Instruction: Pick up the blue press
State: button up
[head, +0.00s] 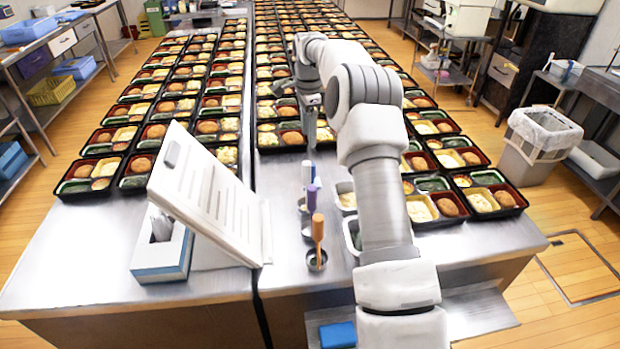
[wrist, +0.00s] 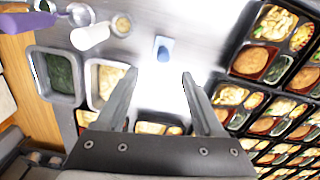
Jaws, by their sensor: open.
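The blue press (wrist: 163,49) shows in the wrist view as a small blue knob on a pale blue base on the bare steel table. It lies just beyond and between my fingertips and touches neither. My gripper (wrist: 160,75) is open, with nothing between its fingers. In the head view my gripper (head: 311,118) hangs over the table behind the row of handled tools. A thin blue handle (head: 313,172) shows there behind the purple one; I cannot tell whether it is the press.
A purple-handled tool (head: 313,196), a white-handled tool (head: 305,173) and an orange-handled tool (head: 318,230) stand close by. Food containers (wrist: 57,72) lie left in the wrist view. Filled bento trays (wrist: 262,68) crowd its right. A white board (head: 205,195) stands left in the head view.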

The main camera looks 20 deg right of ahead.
notch_tip(320, 180, down, 10)
jog(key=shift+r, duration=0.25)
jog(key=shift+w+d+f+p, duration=0.1)
jog(key=shift+w+d+f, duration=0.1)
jog(key=shift+f, duration=0.65)
jog(key=shift+w+d+f+p, duration=0.1)
jog(key=shift+d+f, duration=0.05)
jog(key=shift+f, duration=0.7)
jog(key=shift+w+d+f+p, duration=0.1)
jog(key=shift+d+f, duration=0.1)
jog(key=shift+f, duration=0.65)
grip_shut()
